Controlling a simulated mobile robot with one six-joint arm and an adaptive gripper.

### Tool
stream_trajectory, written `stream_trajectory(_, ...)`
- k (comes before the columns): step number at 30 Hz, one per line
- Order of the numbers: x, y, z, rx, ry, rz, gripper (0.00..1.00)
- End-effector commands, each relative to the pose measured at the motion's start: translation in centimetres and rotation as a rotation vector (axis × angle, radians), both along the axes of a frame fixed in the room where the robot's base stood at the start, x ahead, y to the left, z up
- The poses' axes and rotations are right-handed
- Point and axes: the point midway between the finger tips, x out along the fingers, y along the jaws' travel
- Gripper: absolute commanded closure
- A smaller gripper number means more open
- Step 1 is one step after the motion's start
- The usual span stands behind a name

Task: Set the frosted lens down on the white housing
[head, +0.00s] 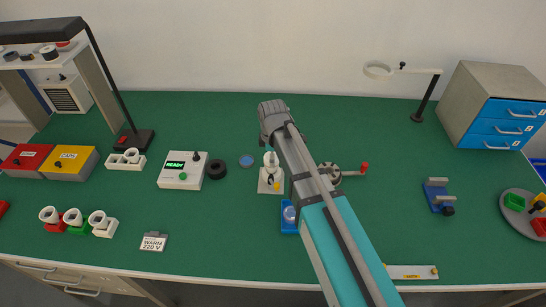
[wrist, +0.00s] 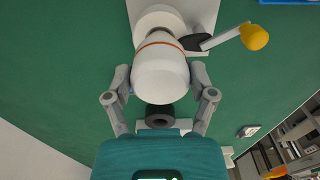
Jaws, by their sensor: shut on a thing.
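The frosted lens (wrist: 160,80) is a white, rounded piece between the two grey fingers of my gripper (wrist: 161,78) in the wrist view. An orange ring crosses the white body at its far end. Beyond it is the white housing (wrist: 158,17) on a pale base, with a lever and yellow knob at its side. Lens and housing overlap in this view, so I cannot tell whether they touch. In the head view, the housing's pale stand (head: 266,187) is beside my arm, and the fingers are largely hidden.
A READY box (head: 182,170) and black ring (head: 217,169) stand to the left. A blue disc (head: 246,160) lies near the stand. A crank with a red knob (head: 364,168) is to the right.

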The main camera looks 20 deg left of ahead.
Motion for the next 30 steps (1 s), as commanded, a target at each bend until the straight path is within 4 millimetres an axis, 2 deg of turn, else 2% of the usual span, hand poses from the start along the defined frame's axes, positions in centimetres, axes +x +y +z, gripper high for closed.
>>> stream_trajectory(11,0.0,0.0,-0.19,0.0,0.0,0.0,0.47)
stream_trajectory(12,0.0,0.0,-0.19,0.0,0.0,0.0,0.24)
stream_trajectory(16,0.0,-0.01,-0.19,0.0,0.0,0.0,0.0)
stream_trajectory(30,0.04,-0.11,-0.12,0.0,0.0,-0.001,0.0)
